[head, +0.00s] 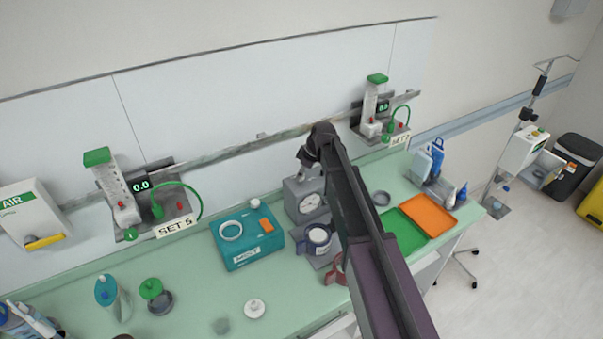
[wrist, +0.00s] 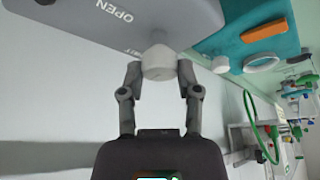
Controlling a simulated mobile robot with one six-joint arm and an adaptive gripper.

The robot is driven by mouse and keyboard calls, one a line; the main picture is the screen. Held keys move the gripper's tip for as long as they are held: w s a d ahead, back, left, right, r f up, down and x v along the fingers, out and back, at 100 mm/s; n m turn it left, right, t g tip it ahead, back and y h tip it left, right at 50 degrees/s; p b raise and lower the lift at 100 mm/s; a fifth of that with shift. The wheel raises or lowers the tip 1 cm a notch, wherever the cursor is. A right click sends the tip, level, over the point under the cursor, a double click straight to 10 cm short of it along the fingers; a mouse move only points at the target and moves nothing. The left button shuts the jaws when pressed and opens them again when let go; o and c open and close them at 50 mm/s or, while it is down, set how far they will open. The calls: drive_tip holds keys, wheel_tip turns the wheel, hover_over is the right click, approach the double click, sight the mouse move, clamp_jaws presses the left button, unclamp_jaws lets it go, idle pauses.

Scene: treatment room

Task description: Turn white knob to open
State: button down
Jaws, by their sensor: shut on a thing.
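The white knob (wrist: 158,60) sticks out of a grey box (wrist: 85,22) in the wrist view. The word OPEN is printed on the box near it, and part of another label shows beside the knob. My gripper (wrist: 160,72) is shut on the knob, with one finger on each side of it. In the head view the grey box (head: 292,187) stands on the green counter and has a round dial (head: 310,202) on its front. My gripper (head: 306,160) is at the top of the box there. The knob is hidden in the head view.
A teal box (head: 240,258) with a white ring and an orange block stands left of the grey box. Green (head: 404,231) and orange (head: 431,212) trays lie to the right. The wall panel (head: 200,110) is close behind.

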drive_tip(key=m+t, duration=0.1)
drive_tip(key=m, duration=0.3)
drive_tip(key=shift+t, duration=0.3)
drive_tip(key=m+t+h, duration=0.1)
drive_tip(key=m+h, duration=0.1)
drive_tip(key=m, duration=0.3)
drive_tip(key=m+t+h, duration=0.1)
drive_tip(key=m, duration=0.3)
drive_tip(key=shift+a, duration=0.15)
drive_tip(key=m+h, duration=0.2)
drive_tip(key=m, duration=0.2)
drive_tip(key=shift+m, duration=0.3)
drive_tip(key=shift+c, duration=1.5)
unclamp_jaws()
drive_tip(key=shift+w, duration=0.1)
